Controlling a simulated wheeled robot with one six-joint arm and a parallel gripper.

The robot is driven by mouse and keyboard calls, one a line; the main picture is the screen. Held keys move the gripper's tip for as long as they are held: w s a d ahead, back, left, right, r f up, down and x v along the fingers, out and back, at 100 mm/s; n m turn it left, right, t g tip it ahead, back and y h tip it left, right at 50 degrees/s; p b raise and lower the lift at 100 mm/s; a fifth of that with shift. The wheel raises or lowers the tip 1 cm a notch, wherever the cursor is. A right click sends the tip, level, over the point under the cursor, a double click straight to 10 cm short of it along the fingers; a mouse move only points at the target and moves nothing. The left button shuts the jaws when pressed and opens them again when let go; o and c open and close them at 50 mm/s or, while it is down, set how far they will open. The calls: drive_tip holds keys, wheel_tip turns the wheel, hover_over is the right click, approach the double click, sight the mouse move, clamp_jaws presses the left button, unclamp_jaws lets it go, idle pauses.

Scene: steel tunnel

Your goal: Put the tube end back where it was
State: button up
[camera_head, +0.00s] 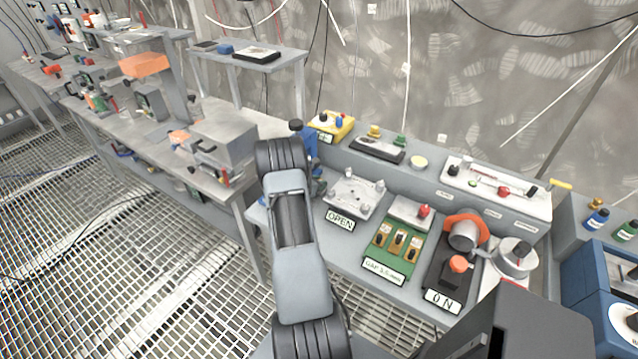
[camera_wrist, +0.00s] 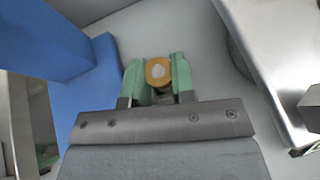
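A blue upright block (camera_wrist: 92,85) stands close on the left of the fingers, over a grey surface (camera_wrist: 165,25). In the head view my arm hides the gripper and the tube end; a blue upright (camera_head: 309,148) shows just beside the arm.
The bench holds a plate labelled OPEN (camera_head: 353,194), a green gap panel (camera_head: 392,249) and an ON unit (camera_head: 443,272). A yellow box (camera_head: 331,125) and a white tray (camera_head: 497,188) stand on the rear ledge. A metal plate edge (camera_wrist: 262,60) lies right of my gripper.

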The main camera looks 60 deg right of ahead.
drive_tip(key=o, duration=0.4)
drive_tip(key=shift+o, duration=0.2)
drive_tip(key=w+a+r+m+t+y, duration=0.1)
drive_tip(key=a+r+m, duration=0.1)
drive_tip(key=a+r, duration=0.5)
drive_tip(key=w+a+r+m+y+b, duration=0.1)
drive_tip(key=a+r+m+y, duration=0.2)
drive_tip(key=a, duration=0.7)
drive_tip(key=a+r+m+t, duration=0.1)
drive_tip(key=a+r+m, duration=0.1)
drive_tip(key=a+r, duration=0.55)
drive_tip(key=s+a+r+m+t+y, duration=0.1)
drive_tip(key=s+a+m+y, duration=0.1)
drive_tip(key=a, duration=0.6)
drive_tip(key=s+a+r+m+t+y, duration=0.2)
drive_tip(key=s+a+m+y, duration=0.1)
drive_tip(key=a, duration=0.6)
drive_tip(key=s+a+r+m+t+y, duration=0.1)
drive_tip(key=s+a+m+t+y, duration=0.1)
drive_tip(key=a, duration=0.6)
drive_tip(key=shift+s+a+r+m+y, duration=0.25)
drive_tip(key=shift+r+m+y, duration=0.15)
drive_tip(key=shift+m+y, duration=0.15)
